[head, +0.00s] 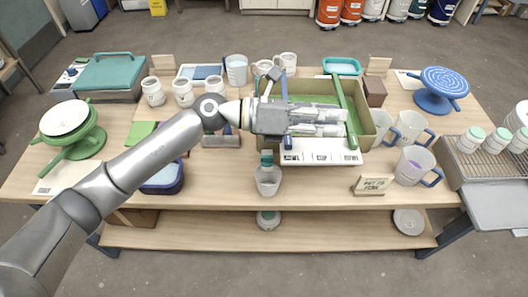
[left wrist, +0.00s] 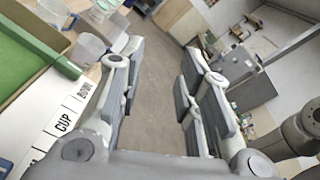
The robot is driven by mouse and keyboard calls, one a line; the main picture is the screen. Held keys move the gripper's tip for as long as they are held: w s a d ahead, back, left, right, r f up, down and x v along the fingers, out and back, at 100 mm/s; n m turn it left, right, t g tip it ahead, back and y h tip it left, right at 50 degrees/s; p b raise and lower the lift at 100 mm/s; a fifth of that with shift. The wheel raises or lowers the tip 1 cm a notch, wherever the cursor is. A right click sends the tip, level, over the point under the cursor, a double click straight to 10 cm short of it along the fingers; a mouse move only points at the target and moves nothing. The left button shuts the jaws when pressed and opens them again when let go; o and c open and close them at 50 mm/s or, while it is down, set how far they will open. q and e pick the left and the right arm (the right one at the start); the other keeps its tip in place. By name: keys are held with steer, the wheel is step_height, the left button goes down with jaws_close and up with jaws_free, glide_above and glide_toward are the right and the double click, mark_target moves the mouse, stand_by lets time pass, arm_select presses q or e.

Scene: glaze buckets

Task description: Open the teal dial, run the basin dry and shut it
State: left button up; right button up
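The basin (head: 318,93) is an olive-green tub at the middle of the table with green inside. A teal fitting (head: 267,158), which looks like the dial, sits at its front left, above a clear cup (head: 268,181). A white label strip (head: 320,157) runs along the basin's front; in the left wrist view, the strip (left wrist: 62,125) reads "CUP" in one section. My left gripper (head: 345,122) reaches across the front of the basin, right of the dial. In the left wrist view, its fingers (left wrist: 160,90) are apart with nothing between them. My right gripper is out of view.
Mugs (head: 413,165) and a small sign (head: 373,185) stand to the right. A dark blue tub (head: 163,180) is under my left arm. Bare tabletop lies in front of the label strip.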

arm_select(q)
steer(key=w+a+f+m+g+y, duration=0.1)
steer(key=a+f+m+y, duration=0.3)
steer(key=a+f+y, duration=0.15)
steer(key=m+t+y, duration=0.1)
steer(key=m+y, duration=0.1)
steer(key=y, duration=0.5)
glide_toward(266, 156)
steer(key=p+x, duration=0.3)
steer(key=x, duration=0.5)
steer(key=shift+d+p, duration=0.1)
steer(key=shift+p, duration=0.3)
steer(key=shift+f, duration=0.25)
jaws_close()
